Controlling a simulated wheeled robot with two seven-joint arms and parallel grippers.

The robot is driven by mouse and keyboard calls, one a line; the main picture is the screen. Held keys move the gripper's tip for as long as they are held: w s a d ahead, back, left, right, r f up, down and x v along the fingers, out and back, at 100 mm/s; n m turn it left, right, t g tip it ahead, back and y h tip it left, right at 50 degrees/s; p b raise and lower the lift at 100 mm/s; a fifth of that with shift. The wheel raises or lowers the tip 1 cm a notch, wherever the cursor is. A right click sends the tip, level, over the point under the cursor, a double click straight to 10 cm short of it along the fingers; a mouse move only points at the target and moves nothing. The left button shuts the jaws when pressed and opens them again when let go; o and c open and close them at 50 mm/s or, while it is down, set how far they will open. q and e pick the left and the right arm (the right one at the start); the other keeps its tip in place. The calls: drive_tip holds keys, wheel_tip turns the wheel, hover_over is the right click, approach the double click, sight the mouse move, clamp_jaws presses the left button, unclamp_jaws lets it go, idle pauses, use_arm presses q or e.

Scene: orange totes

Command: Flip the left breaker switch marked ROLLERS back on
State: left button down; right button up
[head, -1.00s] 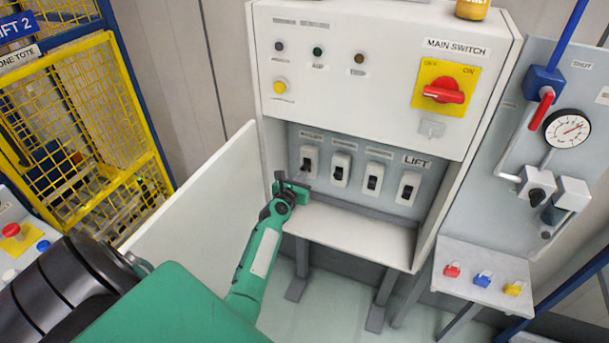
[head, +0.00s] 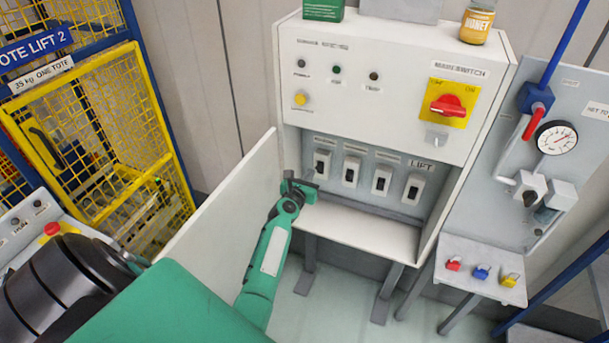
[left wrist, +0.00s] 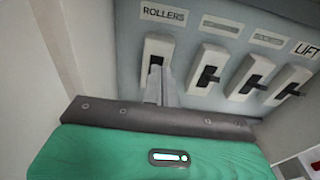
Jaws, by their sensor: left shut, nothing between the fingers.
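The ROLLERS breaker (head: 321,163) is the leftmost of the white switches in the recess of the grey cabinet. It also shows in the left wrist view (left wrist: 157,48) under its ROLLERS label (left wrist: 165,14). My left gripper (head: 308,180) is shut and empty, just in front of and below this breaker. In the left wrist view its closed fingertips (left wrist: 159,76) overlap the breaker's lower part and partly hide its dark lever (left wrist: 156,61). I cannot tell whether they touch it, or the lever's exact position. My right gripper is out of view.
More breakers stand to the right, the last under a LIFT label (head: 421,164). The open cabinet door (head: 225,205) is close to my left arm. A pale shelf (head: 365,224) lies below the switches. A red main switch (head: 448,105) is above right.

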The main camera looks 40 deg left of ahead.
use_arm(q)
drive_tip(key=shift+s+d+r, duration=0.1)
drive_tip(key=shift+s+r, duration=0.3)
drive_tip(key=shift+r, duration=0.05)
idle(0.3)
drive_tip(key=s+d+f+m+g+h+b, duration=0.1)
drive_tip(key=s+d+f+m+g, duration=0.25)
drive_tip(key=f, duration=0.55)
drive_tip(key=s+d+f+m+h+b, duration=0.1)
drive_tip(key=s+d+f+m, duration=0.25)
drive_tip(key=f+m, duration=0.4)
drive_tip(key=s+d+f+m+g+h+b, duration=0.1)
drive_tip(key=s+d+f+m+g, duration=0.2)
drive_tip(key=f, duration=0.8)
drive_tip(key=s+d+f+m+g+h+b, duration=0.1)
drive_tip(key=s+d+f+m+g+b, duration=0.3)
drive_tip(key=s+f+m, duration=1.1)
drive_tip(key=s+d+f+m+g, duration=0.1)
drive_tip(key=s+f+m, duration=0.3)
drive_tip(key=s, duration=0.8)
drive_tip(key=s+d+f+m+g, duration=0.1)
drive_tip(key=s+f+m, duration=0.3)
drive_tip(key=s, duration=0.8)
drive_tip(key=s+d+f+m+g, duration=0.1)
drive_tip(key=s+f+m+g, duration=0.2)
drive_tip(key=s+f, duration=0.5)
drive_tip(key=s+m, duration=0.1)
drive_tip(key=s, duration=0.3)
drive_tip(key=shift+s, duration=0.3)
